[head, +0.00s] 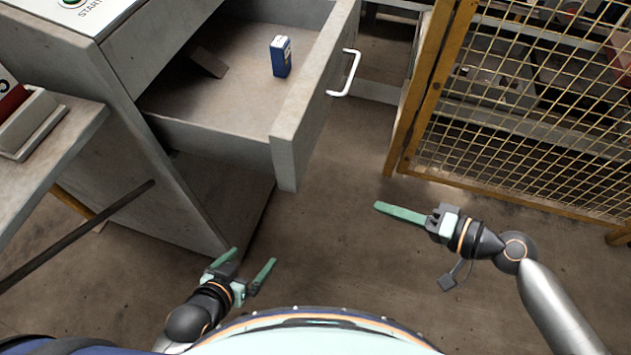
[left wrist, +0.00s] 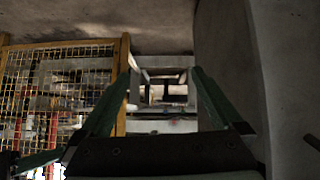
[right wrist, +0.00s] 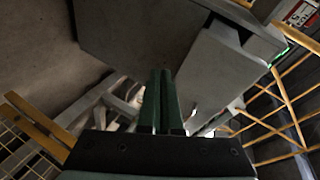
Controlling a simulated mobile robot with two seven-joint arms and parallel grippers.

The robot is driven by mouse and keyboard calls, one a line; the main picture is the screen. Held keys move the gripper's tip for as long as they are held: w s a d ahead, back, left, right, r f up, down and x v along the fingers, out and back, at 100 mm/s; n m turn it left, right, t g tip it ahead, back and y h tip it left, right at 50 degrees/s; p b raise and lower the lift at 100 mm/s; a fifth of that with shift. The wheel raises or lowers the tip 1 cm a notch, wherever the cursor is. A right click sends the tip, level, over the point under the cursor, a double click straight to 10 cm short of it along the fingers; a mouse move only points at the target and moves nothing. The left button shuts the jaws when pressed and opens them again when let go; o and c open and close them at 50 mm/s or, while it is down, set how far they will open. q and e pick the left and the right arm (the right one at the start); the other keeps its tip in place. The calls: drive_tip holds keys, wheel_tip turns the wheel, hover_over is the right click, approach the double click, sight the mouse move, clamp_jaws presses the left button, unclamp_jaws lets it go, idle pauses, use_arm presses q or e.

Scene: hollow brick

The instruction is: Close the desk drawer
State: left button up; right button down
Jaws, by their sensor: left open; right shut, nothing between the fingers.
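The grey desk drawer (head: 225,100) is pulled well out of the grey desk (head: 130,100) in the head view. Its front panel (head: 303,110) carries a white handle (head: 347,74). A small blue box (head: 281,57) stands inside, and a dark flat piece (head: 209,62) lies near it. My right gripper (head: 378,207) is shut and empty, to the right of and apart from the drawer front. My left gripper (head: 255,265) is open and empty, in front of the desk's lower part. The right wrist view shows the shut fingers (right wrist: 160,85) and grey panels beyond; the left wrist view shows spread fingers (left wrist: 165,95).
A yellow mesh fence (head: 520,110) stands at the right, with shelving behind it. A grey side table (head: 60,140) with a tray (head: 28,122) is at the left. A dark bar (head: 80,235) slants below it. The floor between drawer and fence is clear.

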wheel_tip(320, 180, up, 7)
drive_tip(key=g+y+b, duration=0.2)
drive_tip(key=y+b, duration=0.2)
drive_tip(key=y, duration=0.1)
drive_tip(key=p, duration=0.2)
approach(297, 167)
drive_tip(key=shift+g, duration=0.3)
drive_tip(key=x, duration=0.6)
drive_tip(key=shift+w, duration=0.25)
drive_tip(key=shift+a, duration=0.25)
use_arm(q)
drive_tip(key=shift+w+d+f, duration=0.25)
drive_tip(key=shift+f, duration=0.2)
drive_tip(key=shift+w+d+f, duration=0.2)
drive_tip(key=shift+d+f, duration=0.05)
drive_tip(key=shift+f, duration=0.2)
use_arm(e)
drive_tip(key=shift+w+a, duration=0.1)
drive_tip(key=shift+a, duration=0.05)
use_arm(q)
drive_tip(key=shift+s, duration=0.1)
use_arm(e)
drive_tip(key=shift+a, duration=0.1)
